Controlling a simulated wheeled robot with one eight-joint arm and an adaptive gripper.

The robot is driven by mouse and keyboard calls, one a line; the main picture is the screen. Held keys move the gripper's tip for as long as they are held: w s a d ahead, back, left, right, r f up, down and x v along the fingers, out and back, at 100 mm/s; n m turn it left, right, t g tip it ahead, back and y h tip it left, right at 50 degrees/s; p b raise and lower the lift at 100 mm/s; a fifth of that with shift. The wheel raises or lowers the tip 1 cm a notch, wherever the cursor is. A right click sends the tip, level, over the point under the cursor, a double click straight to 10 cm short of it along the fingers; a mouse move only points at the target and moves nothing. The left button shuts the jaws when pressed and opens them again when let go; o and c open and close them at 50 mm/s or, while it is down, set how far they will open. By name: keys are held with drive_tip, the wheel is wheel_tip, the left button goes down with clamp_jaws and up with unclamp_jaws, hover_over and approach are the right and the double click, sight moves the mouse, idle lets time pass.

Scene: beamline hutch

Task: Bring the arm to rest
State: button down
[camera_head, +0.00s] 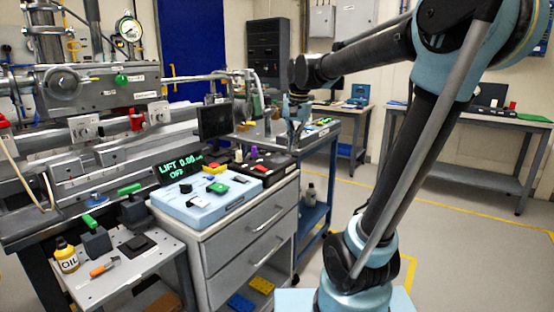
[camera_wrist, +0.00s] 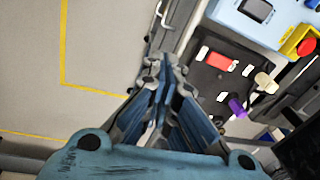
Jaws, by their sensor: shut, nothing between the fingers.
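My arm rises from my base at the lower right of the head view and bends left at the top. My gripper (camera_head: 296,143) hangs from its end, pointing down, in front of the blue cart and near the right side of the drawer cabinet (camera_head: 250,225). In the wrist view my gripper (camera_wrist: 162,66) has its fingers together with nothing between them. Behind the fingertips are the cabinet's edge and the floor. I cannot tell the exact gap between the fingertips and the nearby surfaces.
A light-blue control box (camera_head: 205,197) with a "LIFT 0.00" display and a black panel (camera_head: 262,168) with knobs top the cabinet. A blue cart (camera_head: 325,145) stands behind. Open floor (camera_head: 455,235) lies at right, before a grey bench (camera_head: 460,125).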

drive_tip(key=s+d+f+n, duration=0.2)
drive_tip(key=s+d+f, duration=0.5)
drive_tip(key=s+f, duration=0.3)
drive_tip(key=s+d+f+n+t+h, duration=0.1)
drive_tip(key=s+d+f+n, duration=0.2)
drive_tip(key=s+d+f, duration=0.3)
drive_tip(key=s+f, duration=0.5)
drive_tip(key=shift+s+d, duration=0.35)
drive_tip(key=shift+s, duration=0.05)
drive_tip(key=shift+w+f, duration=0.2)
drive_tip(key=shift+w, duration=0.25)
